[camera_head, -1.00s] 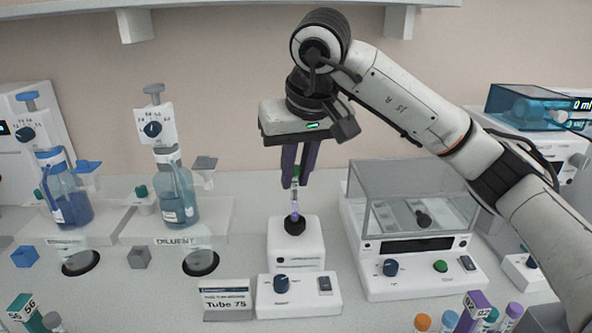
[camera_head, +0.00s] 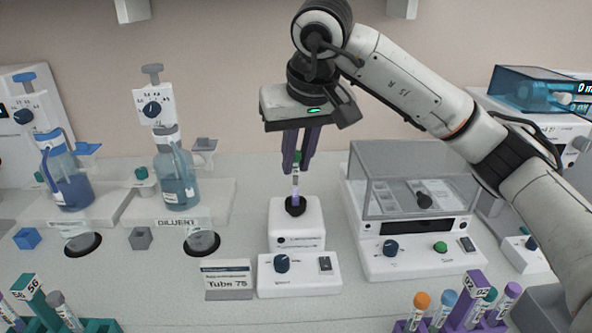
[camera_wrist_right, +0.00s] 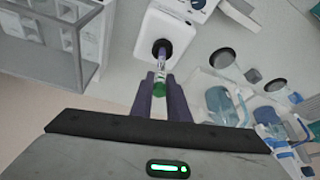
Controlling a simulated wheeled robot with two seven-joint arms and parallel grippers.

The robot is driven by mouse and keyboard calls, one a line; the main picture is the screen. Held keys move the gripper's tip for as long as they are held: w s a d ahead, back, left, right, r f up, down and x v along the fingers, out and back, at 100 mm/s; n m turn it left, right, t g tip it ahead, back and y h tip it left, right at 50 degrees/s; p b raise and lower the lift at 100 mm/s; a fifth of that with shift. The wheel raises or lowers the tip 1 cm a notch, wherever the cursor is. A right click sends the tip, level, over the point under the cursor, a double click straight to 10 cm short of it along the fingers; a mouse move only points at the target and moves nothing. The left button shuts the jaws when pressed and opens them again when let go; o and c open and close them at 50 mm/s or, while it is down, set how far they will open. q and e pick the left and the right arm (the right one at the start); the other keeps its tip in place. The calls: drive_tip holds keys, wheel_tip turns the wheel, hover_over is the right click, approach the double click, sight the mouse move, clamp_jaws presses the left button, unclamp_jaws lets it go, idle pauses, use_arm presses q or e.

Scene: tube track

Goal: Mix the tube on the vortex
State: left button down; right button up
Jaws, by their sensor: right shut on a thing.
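The tube (camera_head: 295,184) is thin and clear with a green cap and purple-tinted contents. It stands upright, its lower end at the black cup on top of the white vortex mixer (camera_head: 296,232). My right gripper (camera_head: 298,160) comes down from above and is shut on the tube near its green cap. In the right wrist view the tube (camera_wrist_right: 161,66) runs from between the purple fingers to the black cup of the mixer (camera_wrist_right: 180,32). Whether its tip presses into the cup is hard to tell. My left gripper is not in view.
A clear-lidded instrument (camera_head: 410,215) stands right of the mixer. Blue and diluent bottles (camera_head: 175,180) with dispensers stand left. A "Tube 75" sign (camera_head: 228,280) is in front. Racks of capped tubes stand at the front left (camera_head: 100,325) and front right (camera_head: 490,326).

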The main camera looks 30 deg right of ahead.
drive_tip(key=shift+f, duration=0.45)
idle(1.5)
drive_tip(key=shift+r, duration=0.1)
idle(3.3)
wheel_tip(320, 180, up, 4)
drive_tip(key=p, duration=0.4)
drive_tip(key=shift+r, duration=1.5)
drive_tip(key=shift+f, duration=0.15)
